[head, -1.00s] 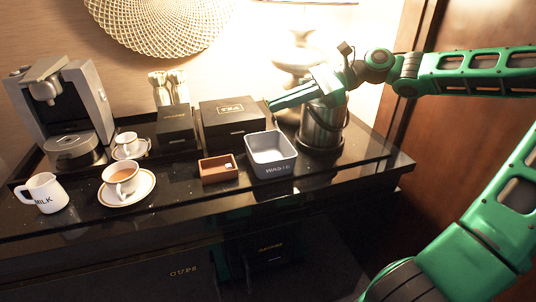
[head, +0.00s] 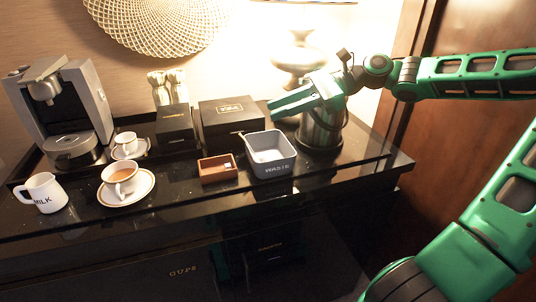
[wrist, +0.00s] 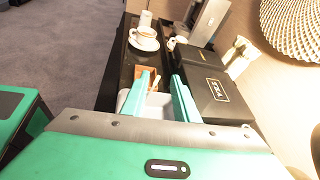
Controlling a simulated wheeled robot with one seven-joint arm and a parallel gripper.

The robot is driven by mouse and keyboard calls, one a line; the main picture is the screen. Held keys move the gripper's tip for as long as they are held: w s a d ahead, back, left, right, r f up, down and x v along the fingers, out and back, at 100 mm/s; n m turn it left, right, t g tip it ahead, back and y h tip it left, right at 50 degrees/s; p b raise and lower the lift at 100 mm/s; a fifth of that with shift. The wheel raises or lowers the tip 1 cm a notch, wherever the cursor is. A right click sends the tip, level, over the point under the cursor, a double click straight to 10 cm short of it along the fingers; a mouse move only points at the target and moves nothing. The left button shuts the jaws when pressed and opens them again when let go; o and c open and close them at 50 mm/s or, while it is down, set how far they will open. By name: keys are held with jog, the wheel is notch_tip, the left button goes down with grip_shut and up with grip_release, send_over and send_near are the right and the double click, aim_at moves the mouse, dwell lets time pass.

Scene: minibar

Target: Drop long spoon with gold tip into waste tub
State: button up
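The grey waste tub (head: 272,168), lettered "WASTE", stands on the black counter. A thin stick-like piece, apparently the long spoon (head: 242,135), pokes up at the tub's back left rim; its lower part is hidden or too small to make out. My gripper (head: 270,105) is above and behind the tub, pointing left. In the wrist view my gripper (wrist: 162,95) has its two green fingers apart with nothing seen held between them. Part of the tub (wrist: 158,112) shows between and below the fingers.
A small brown box (head: 217,168) sits left of the tub. A coffee cup on a saucer (head: 140,198), milk jug (head: 42,192) and coffee machine (head: 65,110) stand at left.

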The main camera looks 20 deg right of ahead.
jog(key=v, duration=1)
jog(key=shift+d, duration=0.3)
